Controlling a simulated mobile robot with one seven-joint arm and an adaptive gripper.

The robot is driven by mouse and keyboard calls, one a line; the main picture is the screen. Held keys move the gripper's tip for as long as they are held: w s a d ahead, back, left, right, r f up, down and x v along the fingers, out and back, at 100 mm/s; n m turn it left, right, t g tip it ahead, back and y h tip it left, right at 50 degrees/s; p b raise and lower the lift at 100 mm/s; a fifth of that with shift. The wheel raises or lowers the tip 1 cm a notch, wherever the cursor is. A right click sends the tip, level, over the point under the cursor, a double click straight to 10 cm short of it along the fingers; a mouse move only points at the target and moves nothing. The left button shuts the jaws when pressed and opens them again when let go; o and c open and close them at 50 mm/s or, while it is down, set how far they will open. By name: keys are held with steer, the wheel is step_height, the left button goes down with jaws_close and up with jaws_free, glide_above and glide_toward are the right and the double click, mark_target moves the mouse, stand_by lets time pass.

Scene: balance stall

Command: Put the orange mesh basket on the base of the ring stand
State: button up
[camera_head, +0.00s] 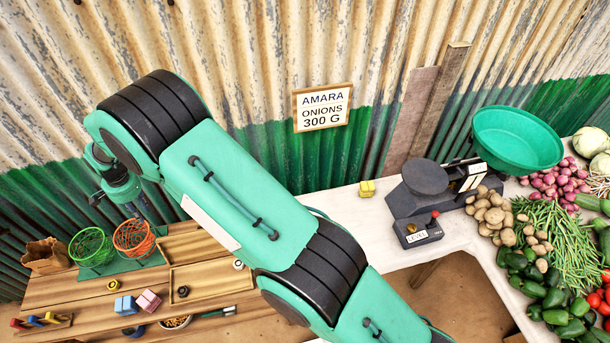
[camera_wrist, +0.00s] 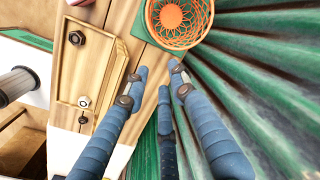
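The orange mesh basket (camera_head: 134,240) stands at the right end of a green mat (camera_head: 124,267) on the wooden bench. In the wrist view the basket (camera_wrist: 180,22) shows at the top, its open rim towards the camera, beyond my fingertips. My gripper (camera_head: 146,214) is above and close to the basket in the head view. In the wrist view its blue fingers (camera_wrist: 158,70) are apart with nothing between them. I cannot make out the ring stand in either view; my arm covers much of the bench and table.
A green mesh basket (camera_head: 91,247) stands just left of the orange one. A paper bag (camera_head: 45,257) is further left. A wooden tray (camera_head: 208,286) with dark nuts lies to the right. A balance with a green pan (camera_head: 518,139) and vegetables stand far right. Corrugated wall is close behind.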

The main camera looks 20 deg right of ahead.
steer(key=d+r+n+t, duration=0.2)
steer(key=d+r, duration=2.3)
steer(key=r, duration=0.3)
steer(key=s+d+r+t, duration=0.1)
steer(key=s+d+r, duration=0.45)
steer(key=d, duration=0.35)
steer(key=s+d+r, duration=0.5)
steer(key=d+r, duration=0.1)
steer(key=d, duration=0.3)
steer(key=s+d+n+t, duration=0.1)
steer(key=s+d, duration=0.8)
steer(key=s, duration=0.3)
steer(key=s+d+n+t+h, duration=0.1)
steer(key=s+d, duration=0.8)
steer(key=s, duration=0.4)
steer(key=shift+s+d+r, duration=0.15)
